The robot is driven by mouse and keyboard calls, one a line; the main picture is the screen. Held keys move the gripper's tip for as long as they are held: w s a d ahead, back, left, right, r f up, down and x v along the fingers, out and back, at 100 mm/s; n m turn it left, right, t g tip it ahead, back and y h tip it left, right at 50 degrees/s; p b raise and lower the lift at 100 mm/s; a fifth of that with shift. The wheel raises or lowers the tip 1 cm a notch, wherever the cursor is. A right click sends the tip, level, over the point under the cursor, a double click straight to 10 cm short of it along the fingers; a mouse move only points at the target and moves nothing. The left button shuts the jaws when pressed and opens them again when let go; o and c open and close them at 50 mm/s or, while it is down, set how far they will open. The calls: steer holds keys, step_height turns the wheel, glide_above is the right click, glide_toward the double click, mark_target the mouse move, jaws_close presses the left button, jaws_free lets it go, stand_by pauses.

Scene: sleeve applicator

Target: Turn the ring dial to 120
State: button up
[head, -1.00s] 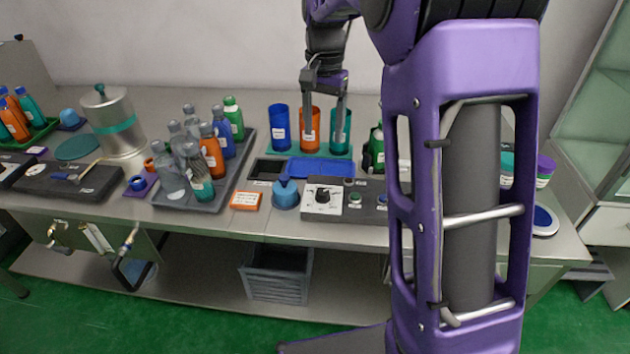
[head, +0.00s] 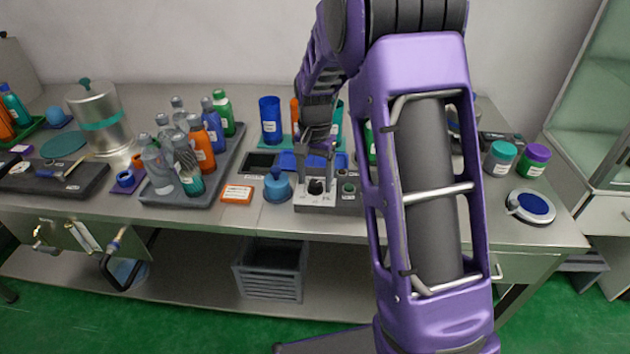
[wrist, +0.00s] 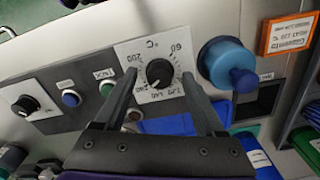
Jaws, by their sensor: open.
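The dial is a round black knob (wrist: 160,73) on a white plate marked °C with numbers around it, including 60 and 200. In the head view the dial (head: 316,187) sits on the front of a grey control panel. My gripper (wrist: 159,78) is open, with one finger on each side of the knob over the white plate. A gap shows between each finger and the knob; I cannot tell fingertip height. The knob's pointer is too small to read surely. In the head view my gripper (head: 316,176) points down at the dial and partly covers its plate.
A blue domed piece (head: 278,186) stands close left of the dial, with an orange label box (head: 237,194) beyond it. Green (wrist: 107,88) and blue (wrist: 71,98) buttons and a second black knob (wrist: 26,105) share the panel. Cups stand behind.

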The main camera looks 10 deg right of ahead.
steer(key=shift+f, duration=0.2)
jaws_close()
stand_by(0.3)
